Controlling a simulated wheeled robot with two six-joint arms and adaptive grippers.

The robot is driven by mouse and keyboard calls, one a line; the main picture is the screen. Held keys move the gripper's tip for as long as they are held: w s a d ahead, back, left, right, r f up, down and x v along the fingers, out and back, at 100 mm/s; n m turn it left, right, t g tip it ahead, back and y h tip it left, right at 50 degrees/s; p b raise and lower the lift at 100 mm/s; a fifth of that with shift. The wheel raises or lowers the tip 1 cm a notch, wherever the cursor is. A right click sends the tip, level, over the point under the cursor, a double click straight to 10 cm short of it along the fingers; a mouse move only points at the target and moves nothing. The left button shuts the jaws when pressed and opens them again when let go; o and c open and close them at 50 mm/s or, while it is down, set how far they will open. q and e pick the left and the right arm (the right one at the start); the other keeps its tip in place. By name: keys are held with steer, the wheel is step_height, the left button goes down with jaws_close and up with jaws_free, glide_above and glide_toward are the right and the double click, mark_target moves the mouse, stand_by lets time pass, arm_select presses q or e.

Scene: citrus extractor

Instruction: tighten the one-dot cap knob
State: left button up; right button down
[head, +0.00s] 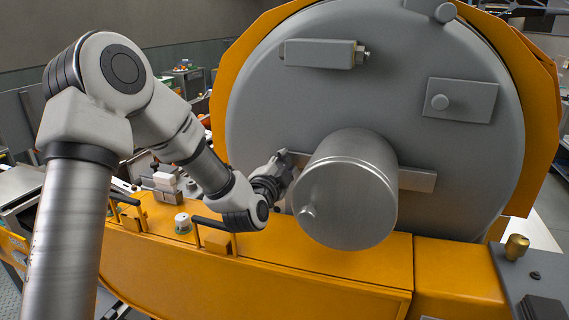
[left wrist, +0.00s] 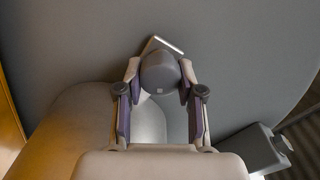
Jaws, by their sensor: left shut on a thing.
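My left gripper (head: 284,172) reaches in from the left, beside the big steel cylinder on the grey round face. In the left wrist view its two fingers (left wrist: 161,68) are shut on a rounded grey cap knob (left wrist: 160,76), one fingertip on each side. A single small pale mark shows on the knob's near side. A bright metal strip (left wrist: 168,46) sticks out behind the knob. In the head view the held knob is hidden by the gripper and cylinder. My right gripper is not in view.
The steel cylinder (head: 348,190) stands close to the right of my gripper in the head view. A grey block with a bolt (head: 318,53) sits above, and a plate with a round knob (head: 462,100) sits right. The orange housing (head: 350,265) runs below.

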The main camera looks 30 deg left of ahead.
arm_select(q)
steer(key=m, duration=0.5)
steer(key=shift+m+p, duration=0.3)
steer(key=shift+p, duration=0.1)
steer(key=shift+w, duration=0.1)
steer(key=o, duration=1)
steer(key=shift+o, duration=0.9)
steer(key=shift+a+f, duration=0.15)
steer(key=shift+a, duration=0.05)
steer(key=v, duration=0.7)
steer(key=shift+d, duration=0.1)
